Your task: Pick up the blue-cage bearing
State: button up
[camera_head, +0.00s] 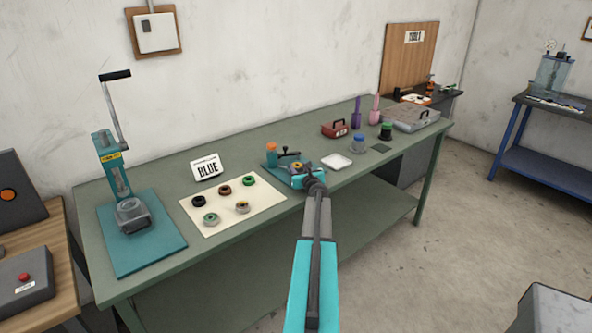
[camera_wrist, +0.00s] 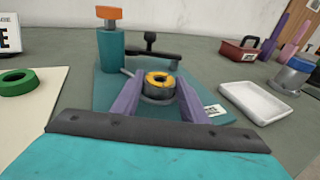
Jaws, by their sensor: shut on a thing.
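My gripper (camera_wrist: 160,96) has its two purple fingers shut on a grey bearing with a yellow-orange cage (camera_wrist: 157,80), in front of the teal fixture. Whether the bearing touches the fixture plate is not clear. In the head view my gripper (camera_head: 303,171) hides part of this spot. On the cream mat (camera_head: 232,223) lie a black ring (camera_head: 199,201), a brown ring (camera_head: 224,190), a green ring (camera_head: 249,181), a grey bearing with a green cage (camera_head: 211,218) and one with an orange-yellow cage (camera_head: 242,207). A sign reading BLUE (camera_head: 207,168) stands behind the mat.
The teal fixture (camera_wrist: 110,52) has an orange-topped post and a black lever. A lever press (camera_head: 120,180) stands at the left.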

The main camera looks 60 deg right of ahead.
jog(key=shift+r, duration=0.15)
jog(key=shift+r, duration=1.35)
jog(key=shift+s+a+r, duration=0.15)
jog(key=shift+a+r, duration=0.05)
jog(key=shift+r, duration=0.15)
jog(key=s+a+b, duration=0.1)
jog(key=s+a, duration=0.2)
jog(key=a, duration=0.1)
jog(key=s+a+r+b, duration=0.1)
jog(key=s+a, duration=0.2)
jog(key=a, duration=0.1)
jog(key=s+a+b, duration=0.1)
jog(key=s+a, duration=0.2)
jog(key=a, duration=0.1)
jog(key=shift+a+r, duration=0.2)
jog(key=shift+a, duration=0.2)
jog(key=shift+w, duration=0.1)
